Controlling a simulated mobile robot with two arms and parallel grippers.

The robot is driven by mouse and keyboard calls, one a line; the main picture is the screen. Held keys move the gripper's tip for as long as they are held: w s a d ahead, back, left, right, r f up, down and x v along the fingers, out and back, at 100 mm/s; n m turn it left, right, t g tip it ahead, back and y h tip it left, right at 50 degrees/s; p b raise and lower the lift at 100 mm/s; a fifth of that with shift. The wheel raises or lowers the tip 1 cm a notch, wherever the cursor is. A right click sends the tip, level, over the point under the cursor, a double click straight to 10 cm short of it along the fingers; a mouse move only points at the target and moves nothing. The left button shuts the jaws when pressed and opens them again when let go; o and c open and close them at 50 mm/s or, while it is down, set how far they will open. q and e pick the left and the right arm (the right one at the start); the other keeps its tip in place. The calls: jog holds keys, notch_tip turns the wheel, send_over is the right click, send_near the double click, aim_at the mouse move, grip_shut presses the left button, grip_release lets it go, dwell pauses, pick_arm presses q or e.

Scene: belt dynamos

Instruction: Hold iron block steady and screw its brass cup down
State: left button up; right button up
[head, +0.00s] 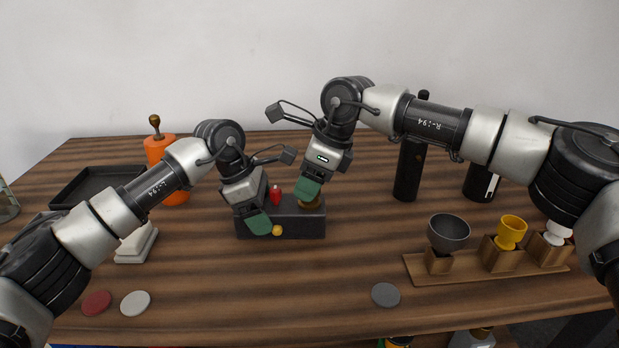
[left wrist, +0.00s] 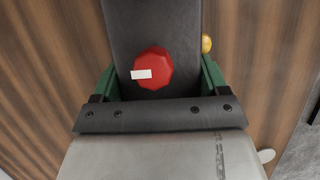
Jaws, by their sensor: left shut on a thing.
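The dark iron block (head: 300,224) sits on the wooden table in the middle of the head view, with a red knob (head: 276,194) on top and a small brass ball on its front (head: 277,230). My left gripper (head: 258,222) is shut on the block's left part. In the left wrist view its green fingers (left wrist: 158,82) flank the block (left wrist: 150,30), with the red knob (left wrist: 153,68) between them. My right gripper (head: 309,188) points down at the brass cup (head: 310,203) on the block's right end. Its fingers hide much of the cup, and I cannot tell whether they grip it.
A wooden rack (head: 470,277) at right holds a grey cup (head: 448,233), a yellow cup (head: 511,231) and a white piece (head: 557,234). A black tray (head: 72,187) and an orange bottle (head: 156,150) stand back left. Flat discs lie near the front edge.

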jog(key=c, duration=0.7)
jog(key=shift+m+t, duration=0.5)
jog(key=shift+m, duration=0.8)
jog(key=o, duration=0.9)
jog(key=shift+o, duration=0.2)
jog(key=shift+r, duration=0.1)
jog(key=v, duration=1.2)
